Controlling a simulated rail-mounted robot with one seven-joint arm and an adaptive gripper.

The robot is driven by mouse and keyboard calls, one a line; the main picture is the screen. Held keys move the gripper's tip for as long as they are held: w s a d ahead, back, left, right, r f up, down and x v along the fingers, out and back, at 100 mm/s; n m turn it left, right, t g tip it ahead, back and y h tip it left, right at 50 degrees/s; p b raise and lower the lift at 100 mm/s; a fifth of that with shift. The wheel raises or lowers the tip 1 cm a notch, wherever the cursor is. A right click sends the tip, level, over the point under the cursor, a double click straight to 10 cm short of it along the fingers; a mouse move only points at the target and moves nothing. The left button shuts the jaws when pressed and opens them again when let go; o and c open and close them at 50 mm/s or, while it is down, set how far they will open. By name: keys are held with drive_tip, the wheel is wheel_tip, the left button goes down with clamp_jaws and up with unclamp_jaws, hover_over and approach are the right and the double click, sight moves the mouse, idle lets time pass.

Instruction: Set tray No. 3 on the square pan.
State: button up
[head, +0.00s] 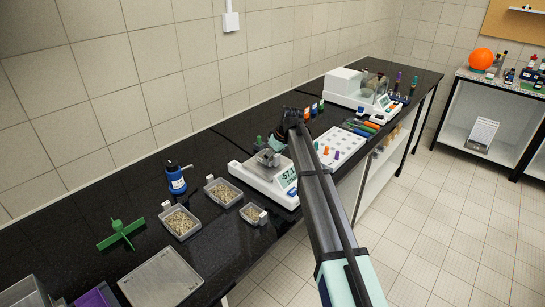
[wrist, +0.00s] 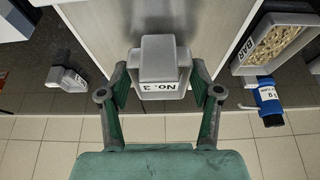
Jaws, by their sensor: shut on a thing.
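In the wrist view, my gripper (wrist: 160,92) is shut on tray No. 3 (wrist: 165,70), a small grey tray whose label shows upside down. One green finger is on each side of it. In the head view, my arm reaches over the counter to a white balance (head: 254,178) whose display reads about -57.1. A grey shape on or just above its pan (head: 268,157) is partly hidden; I cannot tell tray from pan or whether they touch. The gripper's fingers are not clear in that view.
Open grey trays of grain (head: 181,222) and a blue bottle (head: 176,180) stand left of the balance. A green cross-shaped thing (head: 120,234) lies farther left. A white rack (head: 340,147) and a second balance (head: 352,88) stand to the right. The tiled wall runs behind.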

drive_tip(key=shift+f, duration=0.35)
drive_tip(key=shift+f, duration=0.15)
drive_tip(key=o, duration=0.8)
drive_tip(key=shift+o, duration=0.2)
drive_tip(key=b+v, duration=0.3)
drive_tip(key=v, duration=0.9)
drive_tip(key=shift+r, duration=0.2)
